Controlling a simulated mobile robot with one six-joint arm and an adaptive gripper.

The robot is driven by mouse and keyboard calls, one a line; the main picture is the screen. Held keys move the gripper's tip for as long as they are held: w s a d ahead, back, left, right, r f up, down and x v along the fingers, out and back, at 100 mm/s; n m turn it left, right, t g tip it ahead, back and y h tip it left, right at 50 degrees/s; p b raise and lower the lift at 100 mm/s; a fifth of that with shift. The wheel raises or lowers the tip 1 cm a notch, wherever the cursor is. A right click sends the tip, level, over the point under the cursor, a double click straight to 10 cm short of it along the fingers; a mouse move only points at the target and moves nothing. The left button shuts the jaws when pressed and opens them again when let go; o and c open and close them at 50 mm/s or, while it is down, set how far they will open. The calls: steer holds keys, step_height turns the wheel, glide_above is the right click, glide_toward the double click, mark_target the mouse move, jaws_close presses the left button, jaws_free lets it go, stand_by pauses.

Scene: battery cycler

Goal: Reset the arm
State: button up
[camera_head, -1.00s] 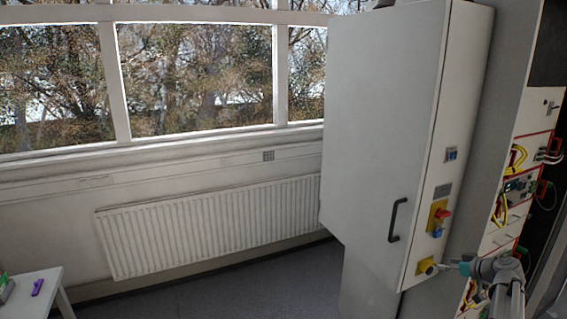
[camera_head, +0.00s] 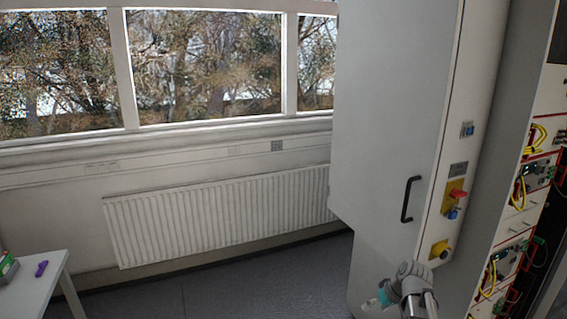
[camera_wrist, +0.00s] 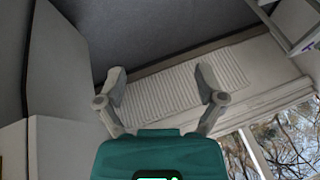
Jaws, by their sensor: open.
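My gripper (camera_wrist: 161,82) is open in the wrist view, its two grey fingers spread apart with nothing between them. Its teal body (camera_wrist: 160,158) fills the bottom of that view. In the head view the teal end of my gripper (camera_head: 372,304) is low in front of the grey cabinet (camera_head: 385,110).
A red switch on a yellow plate (camera_head: 455,194) and a black handle (camera_head: 409,199) are on the cabinet. A rack with yellow cables (camera_head: 538,137) stands at right. A white table (camera_head: 40,283) with a purple object (camera_head: 42,268) is at lower left. Floor (camera_head: 240,280) between is clear.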

steer(key=s+a+f+m+g+h+b, duration=0.2)
steer(key=s+a+f+g+h+b, duration=0.1)
steer(key=s+a+f, duration=0.5)
steer(key=s+a+h+b, duration=0.1)
steer(key=s+a+b, duration=0.1)
steer(key=shift+s+a+f+b, duration=0.2)
steer(key=shift+s+b, duration=0.1)
steer(key=shift+s, duration=0.05)
stand_by(1.2)
